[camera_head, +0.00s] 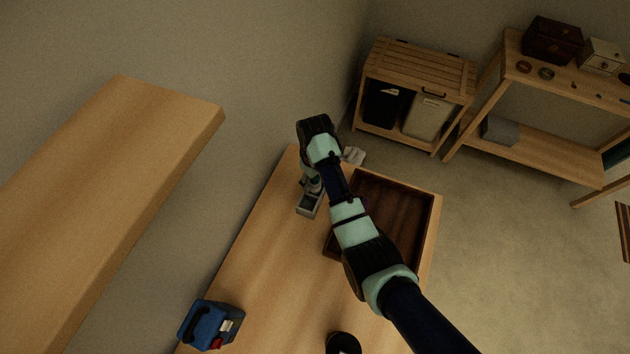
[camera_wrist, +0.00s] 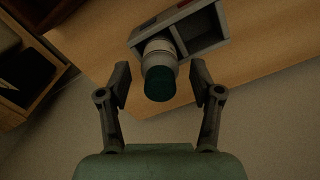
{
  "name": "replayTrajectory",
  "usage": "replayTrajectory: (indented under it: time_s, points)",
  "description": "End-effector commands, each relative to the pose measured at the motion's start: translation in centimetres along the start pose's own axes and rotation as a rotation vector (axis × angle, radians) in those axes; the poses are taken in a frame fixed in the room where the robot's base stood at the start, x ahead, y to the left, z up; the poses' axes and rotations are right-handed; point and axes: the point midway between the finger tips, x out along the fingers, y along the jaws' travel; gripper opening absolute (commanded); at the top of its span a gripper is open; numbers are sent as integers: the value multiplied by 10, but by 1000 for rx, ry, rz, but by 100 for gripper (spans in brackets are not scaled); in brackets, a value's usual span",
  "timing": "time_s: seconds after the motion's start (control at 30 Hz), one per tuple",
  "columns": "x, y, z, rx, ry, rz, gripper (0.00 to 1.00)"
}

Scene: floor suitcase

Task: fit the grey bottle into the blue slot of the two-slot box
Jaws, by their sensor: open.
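The two-slot box (camera_wrist: 216,47) is grey and sits on the wooden tabletop at the top of the wrist view. It also shows in the head view (camera_head: 305,212), partly hidden by my arm. The grey bottle (camera_wrist: 158,48) with a dark green cap stands at the left slot of the box in the wrist view. The right slot looks empty. My gripper (camera_wrist: 161,82) is open, with one finger on each side of the cap and gaps showing. In the head view my gripper (camera_head: 311,184) is mostly hidden.
A dark wooden tray (camera_head: 437,215) lies right of the box, under my arm. A blue case (camera_head: 207,325) and a black round object (camera_head: 343,343) stand nearer the front. A small white object (camera_head: 354,156) is behind the box. A wooden shelf (camera_head: 110,170) is at left.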

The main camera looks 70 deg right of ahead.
Motion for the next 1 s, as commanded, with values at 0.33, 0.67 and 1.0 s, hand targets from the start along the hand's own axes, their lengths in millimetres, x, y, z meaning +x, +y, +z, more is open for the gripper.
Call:
replayTrajectory:
  time_s: [0.33, 0.67, 1.0]
  points:
    - [-88, 0, -1, 0, 2, 1, 65]
    - [-99, 0, 0, 0, -1, 0, 65]
    - [-98, -4, -2, -5, 8, 3, 65]
